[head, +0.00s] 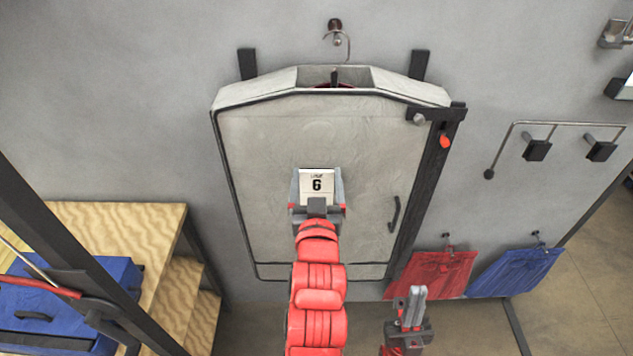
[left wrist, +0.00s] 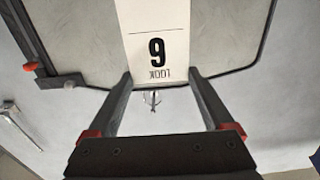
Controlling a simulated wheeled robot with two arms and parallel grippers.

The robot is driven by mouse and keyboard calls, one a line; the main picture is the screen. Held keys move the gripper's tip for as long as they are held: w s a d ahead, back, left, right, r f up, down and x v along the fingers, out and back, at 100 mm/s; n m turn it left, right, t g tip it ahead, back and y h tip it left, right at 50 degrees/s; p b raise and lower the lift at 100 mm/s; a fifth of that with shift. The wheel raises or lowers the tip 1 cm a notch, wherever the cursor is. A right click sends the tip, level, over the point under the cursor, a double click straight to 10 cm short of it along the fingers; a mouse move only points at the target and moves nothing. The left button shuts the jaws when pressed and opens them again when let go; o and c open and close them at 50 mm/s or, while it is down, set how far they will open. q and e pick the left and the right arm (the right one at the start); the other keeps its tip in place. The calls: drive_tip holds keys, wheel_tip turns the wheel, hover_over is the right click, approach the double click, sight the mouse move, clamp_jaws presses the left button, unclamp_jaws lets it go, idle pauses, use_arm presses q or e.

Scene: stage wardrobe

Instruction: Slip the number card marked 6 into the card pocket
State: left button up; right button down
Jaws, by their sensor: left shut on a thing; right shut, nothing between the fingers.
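The white number card marked 6 (head: 317,182) is in front of the pale grey garment bag (head: 290,140), near its middle. My left gripper (head: 317,190) is shut on the card, one finger at each side edge. In the left wrist view the card (left wrist: 155,30) shows upside down between the fingertips (left wrist: 159,75), with its printed face visible and its far end cut off by the frame. I cannot make out the card pocket in either view. My right gripper (head: 412,305) is shut and empty, low and to the right of the left arm.
A dark upright bar with an orange tag (head: 445,141) runs along the bag's right edge. Red (head: 432,272) and blue (head: 515,270) cloths hang at lower right. Wooden steps (head: 150,260) and a blue case (head: 75,310) are at left.

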use_arm(q)
drive_tip(key=shift+w+f+b, duration=0.1)
drive_tip(key=shift+w+b, duration=0.85)
drive_tip(key=shift+b, duration=1.1)
drive_tip(key=shift+w+a, duration=0.1)
drive_tip(key=shift+w, duration=0.15)
drive_tip(key=shift+w+p, duration=0.3)
drive_tip(key=shift+w, duration=0.15)
hover_over(316, 150)
drive_tip(key=s, duration=0.4)
drive_tip(key=shift+f, duration=0.85)
drive_tip(key=shift+f+b, duration=1.45)
drive_tip(key=shift+f, duration=0.2)
